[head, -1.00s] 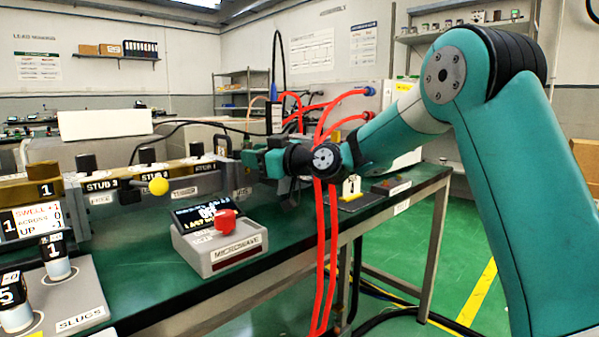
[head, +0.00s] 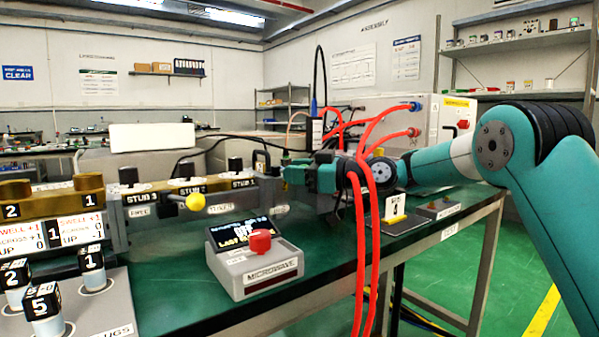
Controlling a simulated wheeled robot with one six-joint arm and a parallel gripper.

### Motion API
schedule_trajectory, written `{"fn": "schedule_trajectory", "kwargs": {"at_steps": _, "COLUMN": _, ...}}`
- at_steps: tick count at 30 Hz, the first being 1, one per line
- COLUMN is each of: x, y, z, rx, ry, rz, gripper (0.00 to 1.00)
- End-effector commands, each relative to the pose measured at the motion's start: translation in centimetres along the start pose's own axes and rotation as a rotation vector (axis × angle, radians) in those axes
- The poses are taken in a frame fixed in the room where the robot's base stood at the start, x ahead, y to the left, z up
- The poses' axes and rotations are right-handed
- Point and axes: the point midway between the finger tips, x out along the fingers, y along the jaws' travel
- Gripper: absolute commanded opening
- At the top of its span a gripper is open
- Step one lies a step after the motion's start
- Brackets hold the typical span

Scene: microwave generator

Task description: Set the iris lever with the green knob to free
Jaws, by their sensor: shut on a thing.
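My gripper (head: 287,173) is at the right end of the brass waveguide run, just right of the STUB 1 label (head: 243,183). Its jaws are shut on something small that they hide. No lever with a green knob shows clearly; the gripper covers that spot. A lever with a yellow knob (head: 195,201) stands out in front of the run, to the left, between a FREE label (head: 139,211) and another small label (head: 220,208). A small plate with unreadable text (head: 281,209) sits below my gripper.
The grey MICROWAVE box (head: 255,268) with a red knob (head: 260,241) stands in front of the run. Red hoses (head: 367,260) hang by my wrist. The slug rack (head: 98,301) is at left. A small upright card (head: 394,207) stands right of the hoses.

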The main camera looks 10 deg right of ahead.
Motion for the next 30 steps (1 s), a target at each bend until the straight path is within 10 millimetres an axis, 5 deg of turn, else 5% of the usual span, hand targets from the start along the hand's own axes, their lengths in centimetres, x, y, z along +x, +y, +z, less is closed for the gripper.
{"fn": "schedule_trajectory", "kwargs": {"at_steps": 3, "x": 0.1, "y": 0.0, "z": -0.1, "rx": -0.002, "ry": 0.002, "rz": 0.0, "gripper": 0.0}}
{"fn": "schedule_trajectory", "kwargs": {"at_steps": 4, "x": 0.1, "y": 0.0, "z": -0.1, "rx": -0.002, "ry": 0.002, "rz": 0.0, "gripper": 0.38}}
{"fn": "schedule_trajectory", "kwargs": {"at_steps": 7, "x": 0.1, "y": 0.0, "z": -0.1, "rx": -0.002, "ry": 0.001, "rz": 0.001, "gripper": 0.58}}
{"fn": "schedule_trajectory", "kwargs": {"at_steps": 19, "x": -0.1, "y": 0.3, "z": -1.2, "rx": -0.005, "ry": 0.001, "rz": 0.003, "gripper": 0.58}}
{"fn": "schedule_trajectory", "kwargs": {"at_steps": 30, "x": 0.0, "y": 2.0, "z": -10.0, "rx": -0.008, "ry": 0.002, "rz": 0.003, "gripper": 0.58}}
